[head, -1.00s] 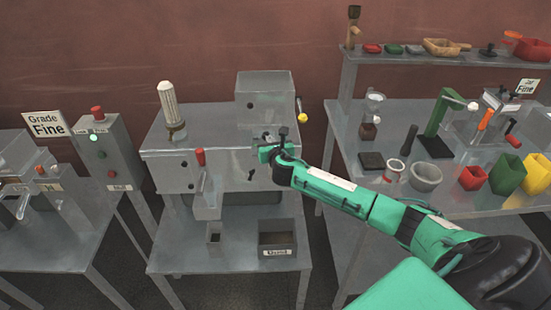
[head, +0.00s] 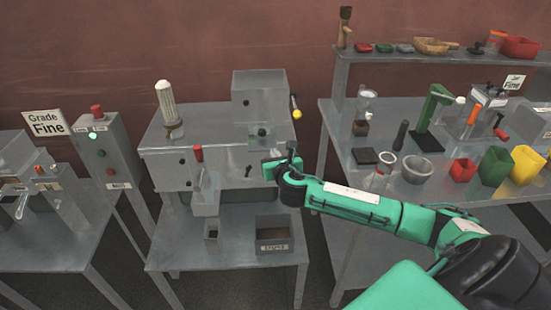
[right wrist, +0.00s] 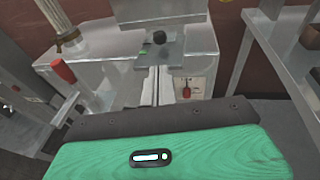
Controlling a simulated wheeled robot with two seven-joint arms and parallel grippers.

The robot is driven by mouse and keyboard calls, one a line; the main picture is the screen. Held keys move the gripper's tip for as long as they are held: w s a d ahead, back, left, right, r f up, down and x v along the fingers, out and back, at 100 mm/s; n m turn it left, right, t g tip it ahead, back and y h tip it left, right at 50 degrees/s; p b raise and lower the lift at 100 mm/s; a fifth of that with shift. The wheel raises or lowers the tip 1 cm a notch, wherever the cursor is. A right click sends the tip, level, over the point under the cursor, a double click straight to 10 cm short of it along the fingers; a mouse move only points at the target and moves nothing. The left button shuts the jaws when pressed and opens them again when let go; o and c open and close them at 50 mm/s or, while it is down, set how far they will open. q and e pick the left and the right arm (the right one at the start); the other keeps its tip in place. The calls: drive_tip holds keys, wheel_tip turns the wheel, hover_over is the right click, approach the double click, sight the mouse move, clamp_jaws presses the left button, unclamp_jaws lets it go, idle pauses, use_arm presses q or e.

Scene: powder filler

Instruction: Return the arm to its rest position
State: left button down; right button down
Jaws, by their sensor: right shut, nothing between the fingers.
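My right arm, green and black, comes in from the lower right in the head view. Its gripper (head: 270,168) is in front of the right part of the grey powder filler machine (head: 165,172). In the right wrist view the gripper's fingers (right wrist: 166,88) are together with nothing between them, and the machine's front is beyond them. The machine carries a red-handled lever (head: 198,153), a ribbed white cylinder (head: 167,104) on top and a yellow-tipped lever (head: 296,112) at its upper right. My left gripper is not in view.
A dark labelled bin (head: 273,234) and a small square cup (head: 212,230) sit on the lower shelf. A control box (head: 106,150) with a red button stands left. The right table holds a grey bowl (head: 417,168), a green stand (head: 432,108) and coloured bins (head: 495,166).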

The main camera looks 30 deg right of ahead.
drive_tip(key=shift+s+a, duration=0.1)
drive_tip(key=shift+s, duration=0.3)
